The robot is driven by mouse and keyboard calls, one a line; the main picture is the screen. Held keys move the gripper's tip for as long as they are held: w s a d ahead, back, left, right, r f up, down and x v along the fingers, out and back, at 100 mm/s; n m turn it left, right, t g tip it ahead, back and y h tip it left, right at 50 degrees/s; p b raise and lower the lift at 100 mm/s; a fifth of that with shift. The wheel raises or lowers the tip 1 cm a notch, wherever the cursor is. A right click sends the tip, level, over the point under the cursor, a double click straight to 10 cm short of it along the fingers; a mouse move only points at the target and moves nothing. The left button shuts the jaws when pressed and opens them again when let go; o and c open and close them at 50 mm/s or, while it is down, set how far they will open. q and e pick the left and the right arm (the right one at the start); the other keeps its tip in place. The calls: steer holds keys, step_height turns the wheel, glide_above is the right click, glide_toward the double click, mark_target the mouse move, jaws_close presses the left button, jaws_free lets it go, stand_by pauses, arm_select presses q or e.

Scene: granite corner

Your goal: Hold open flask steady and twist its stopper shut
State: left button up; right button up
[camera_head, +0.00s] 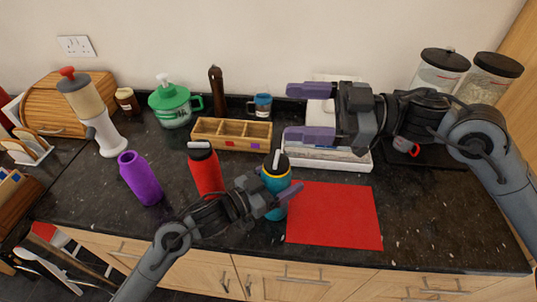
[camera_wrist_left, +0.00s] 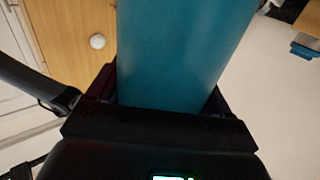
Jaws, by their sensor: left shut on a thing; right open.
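I cannot tell how tightly the stopper sits. My right gripper (camera_head: 308,112) is open and empty, up and to the right of the flask, with its purple fingers pointing left.
A red flask (camera_head: 205,172) stands close on the left, and a purple flask (camera_head: 139,178) farther left. A wooden divided box (camera_head: 232,146) and a white tray (camera_head: 345,163) lie behind. The red mat (camera_head: 335,215) is bare. Jars stand at the back right.

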steer(key=w+d+f+m+t, duration=0.25)
steer(key=d+f, duration=0.25)
steer(key=f, duration=0.3)
steer(key=m, duration=0.2)
glide_toward(279, 158)
steer(key=a, duration=0.1)
steer(key=shift+g, duration=0.25)
steer(key=a, duration=0.3)
steer(key=w+a, duration=0.1)
steer(key=a, duration=0.7)
steer(key=shift+w+a+r, duration=0.1)
steer(key=shift+w+r, duration=0.1)
steer(key=shift+w, duration=0.2)
steer(key=c, duration=0.9)
